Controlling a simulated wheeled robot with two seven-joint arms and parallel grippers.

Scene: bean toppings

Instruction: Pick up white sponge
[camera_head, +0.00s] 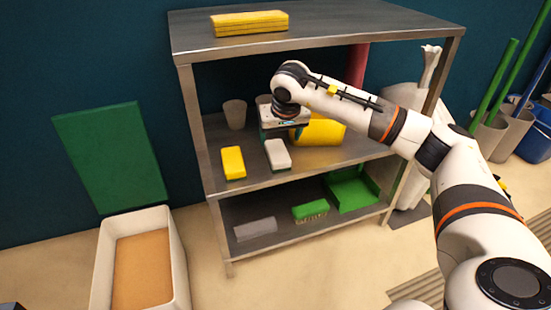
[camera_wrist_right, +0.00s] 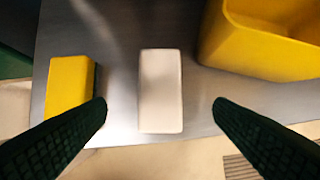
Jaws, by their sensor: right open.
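The white sponge (camera_head: 278,154) lies on the middle shelf of the metal rack, close to its front edge. In the right wrist view the white sponge (camera_wrist_right: 160,91) lies between the two dark fingers, with space on both sides. My right gripper (camera_wrist_right: 160,104) is open and empty, above the sponge. In the head view my right gripper (camera_head: 284,132) reaches over the middle shelf just behind the sponge, its fingers mostly hidden. My left gripper is in neither view.
A yellow sponge (camera_head: 232,162) lies left of the white one; a yellow bin (camera_head: 320,131) stands right. A cup (camera_head: 235,114) is behind. The top shelf (camera_head: 330,27) overhangs. The lower shelf holds a green brush (camera_head: 310,209) and dustpan (camera_head: 352,192). A white box (camera_head: 168,250) stands left.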

